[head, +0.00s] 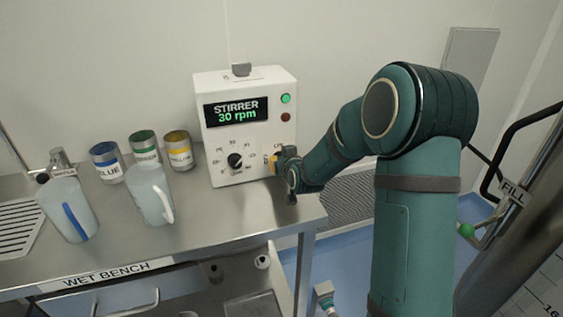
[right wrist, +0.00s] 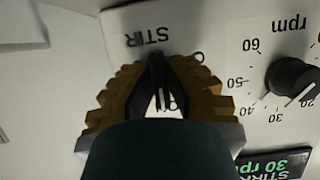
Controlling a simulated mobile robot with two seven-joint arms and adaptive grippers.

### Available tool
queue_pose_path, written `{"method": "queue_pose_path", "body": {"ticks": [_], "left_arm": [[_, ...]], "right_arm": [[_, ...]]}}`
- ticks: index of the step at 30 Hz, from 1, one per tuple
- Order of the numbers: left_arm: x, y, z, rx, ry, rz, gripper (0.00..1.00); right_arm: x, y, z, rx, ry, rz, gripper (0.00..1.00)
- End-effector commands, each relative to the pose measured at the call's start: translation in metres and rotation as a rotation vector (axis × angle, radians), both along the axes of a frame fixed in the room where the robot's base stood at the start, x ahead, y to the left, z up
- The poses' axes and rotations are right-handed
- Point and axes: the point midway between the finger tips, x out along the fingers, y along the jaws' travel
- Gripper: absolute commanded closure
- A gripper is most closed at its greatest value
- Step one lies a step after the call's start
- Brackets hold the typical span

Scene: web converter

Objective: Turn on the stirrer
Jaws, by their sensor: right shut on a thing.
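The stirrer control box (head: 222,174) is a white upright unit at the back right of the bench. Its display (head: 237,112) reads "STIRRER 30 rpm". A green lamp (head: 286,99) looks lit, and a red lamp (head: 286,117) below it looks dark. The black rpm knob (head: 235,160) is on the lower front; it also shows in the right wrist view (right wrist: 291,78). My right gripper (head: 275,160) is at the box's lower right front. In the right wrist view its yellow fingers are shut on a small dark switch (right wrist: 158,72) beside "STIR" lettering, mostly hidden. My left gripper is not in view.
On the steel wet bench (head: 215,222), paint cans labelled blue (head: 107,163), green (head: 145,147) and yellow (head: 179,150) stand left of the box. Two translucent jugs (head: 68,208) (head: 150,195) stand before them. A FILL valve handle (head: 483,232) is at far right.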

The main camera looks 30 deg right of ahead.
Motion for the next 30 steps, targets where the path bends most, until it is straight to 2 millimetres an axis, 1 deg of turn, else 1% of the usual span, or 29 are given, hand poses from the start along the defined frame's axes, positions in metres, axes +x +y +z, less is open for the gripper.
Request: {"method": "queue_pose_path", "body": {"ticks": [3,4,5,6,7,15,19,23,30], "left_arm": [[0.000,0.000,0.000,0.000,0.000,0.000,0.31],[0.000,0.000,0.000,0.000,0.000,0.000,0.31],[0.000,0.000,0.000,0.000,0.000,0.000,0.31],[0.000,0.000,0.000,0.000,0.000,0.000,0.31],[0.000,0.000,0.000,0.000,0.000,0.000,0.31],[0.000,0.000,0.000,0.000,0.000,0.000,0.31],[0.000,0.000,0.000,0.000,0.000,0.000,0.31],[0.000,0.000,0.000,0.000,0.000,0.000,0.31],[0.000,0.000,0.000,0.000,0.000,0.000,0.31]], "right_arm": [[0.001,0.000,0.001,-0.001,-0.004,-0.001,1.00],[0.001,0.000,0.001,-0.001,-0.004,-0.001,0.83],[0.001,0.000,0.001,-0.001,-0.004,-0.001,0.73],[0.001,0.000,0.001,-0.001,-0.004,-0.001,0.59],[0.001,0.000,0.001,-0.001,-0.003,-0.001,0.58],[0.000,0.000,0.000,-0.001,-0.001,0.000,0.58],[-0.005,0.001,0.003,0.000,-0.002,0.000,0.58],[-0.020,0.005,0.010,0.000,-0.002,0.000,0.58],[-0.062,0.014,0.028,0.002,-0.005,-0.001,0.58]]}}
